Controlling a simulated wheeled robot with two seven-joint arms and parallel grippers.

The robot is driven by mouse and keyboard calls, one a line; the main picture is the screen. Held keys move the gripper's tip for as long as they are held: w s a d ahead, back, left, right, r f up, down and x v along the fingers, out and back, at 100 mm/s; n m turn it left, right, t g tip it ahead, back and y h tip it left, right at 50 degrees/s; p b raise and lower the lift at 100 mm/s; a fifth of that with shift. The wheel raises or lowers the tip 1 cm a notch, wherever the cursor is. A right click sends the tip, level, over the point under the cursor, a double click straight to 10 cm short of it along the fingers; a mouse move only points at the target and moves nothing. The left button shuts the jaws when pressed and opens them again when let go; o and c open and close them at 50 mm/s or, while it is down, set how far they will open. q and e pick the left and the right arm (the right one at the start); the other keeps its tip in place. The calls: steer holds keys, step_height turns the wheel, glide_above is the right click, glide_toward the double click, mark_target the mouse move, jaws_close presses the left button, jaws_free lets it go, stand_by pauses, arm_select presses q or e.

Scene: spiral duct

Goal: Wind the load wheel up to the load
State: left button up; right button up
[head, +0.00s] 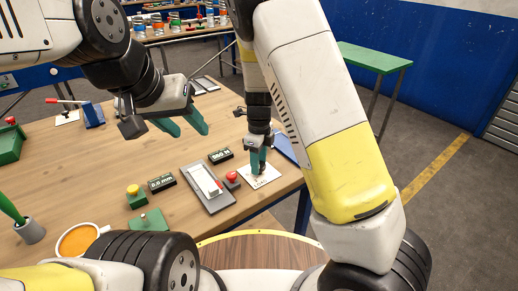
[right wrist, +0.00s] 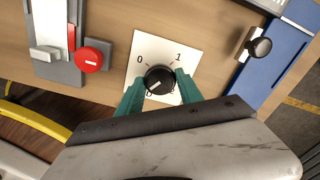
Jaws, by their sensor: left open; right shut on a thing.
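My right gripper (head: 258,164) points down at the near right of the table, shut on a black knob (right wrist: 159,80). The knob sits on a white square card (right wrist: 138,56) marked 0 and 1, and the teal fingers are on either side of it. Its white pointer line is toward the lower left. In the head view the fingers hide most of the knob. Another black round knob (right wrist: 260,47) is on a blue panel (right wrist: 283,47). I cannot tell which knob is the load wheel. My left gripper (head: 187,128) is open and empty above the table.
A grey slider unit (head: 205,190) and a red button (head: 232,176) are left of the card. Two black displays stand nearby, one in mm (head: 161,182), one in N (head: 219,156). A yellow button (head: 134,190) and orange bowl (head: 78,240) are farther left.

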stand_by(0.4)
steer(key=o, duration=1.4)
steer(key=shift+r, duration=0.1)
step_height(320, 180, up, 8)
steer(key=shift+f, duration=0.15)
